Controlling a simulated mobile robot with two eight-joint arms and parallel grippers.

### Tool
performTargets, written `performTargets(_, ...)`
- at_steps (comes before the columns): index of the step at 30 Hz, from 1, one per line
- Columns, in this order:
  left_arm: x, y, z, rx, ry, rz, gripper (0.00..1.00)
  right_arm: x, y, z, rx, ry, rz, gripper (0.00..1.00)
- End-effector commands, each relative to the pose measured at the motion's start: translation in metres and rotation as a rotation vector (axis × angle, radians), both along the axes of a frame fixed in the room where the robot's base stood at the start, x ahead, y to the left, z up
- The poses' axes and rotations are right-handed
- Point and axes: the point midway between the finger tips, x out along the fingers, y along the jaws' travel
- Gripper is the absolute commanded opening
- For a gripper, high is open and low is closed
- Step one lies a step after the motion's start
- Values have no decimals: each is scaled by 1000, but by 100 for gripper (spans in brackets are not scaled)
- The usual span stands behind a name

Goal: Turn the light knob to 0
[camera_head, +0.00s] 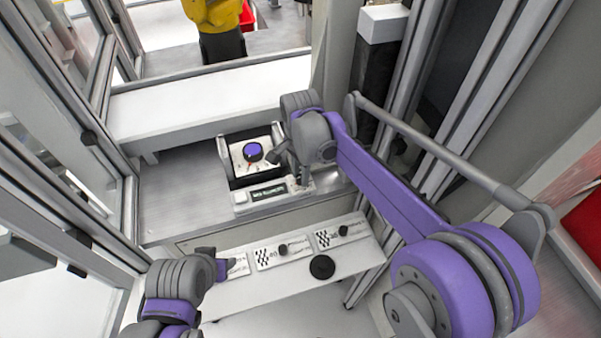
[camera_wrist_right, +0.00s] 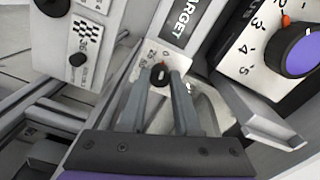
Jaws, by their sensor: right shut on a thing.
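My right gripper (camera_head: 303,182) reaches down to the right end of the small label panel (camera_head: 268,193). In the right wrist view its two fingers (camera_wrist_right: 160,80) are closed on a small black knob (camera_wrist_right: 160,73) with a red mark on top. A "0" and other small marks show beside this knob. A larger purple-topped dial (camera_head: 253,152) sits behind the panel.
A lower white panel (camera_head: 345,262) carries small black knobs, checkered labels and a round black button (camera_head: 322,267). Metal frame posts stand left and right. A white ledge (camera_head: 200,105) lies behind the dial. Bare metal surface (camera_head: 180,200) is free to the dial's left.

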Motion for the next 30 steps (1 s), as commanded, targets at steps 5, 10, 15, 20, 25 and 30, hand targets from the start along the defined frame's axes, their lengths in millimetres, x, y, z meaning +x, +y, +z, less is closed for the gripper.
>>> performTargets(5, 0, 0, 0, 0, 0, 0, 50, 1, 0, 1, 0, -3, -1, 32)
performTargets(10, 0, 0, 0, 0, 0, 0, 50, 1, 0, 1, 0, -1, 0, 61)
performTargets(15, 0, 0, 0, 0, 0, 0, 50, 0, 0, 0, 1, -1, 0, 61)
performTargets(20, 0, 0, 0, 0, 0, 0, 50, 0, 0, 3, 0, 0, 1, 61)
performTargets(25, 1, 0, 2, 0, -1, 0, 50, 0, 0, 26, 0, 0, 1, 61)
performTargets(30, 1, 0, 5, 0, -3, 0, 50, 0, 0, 62, 0, -1, 1, 61)
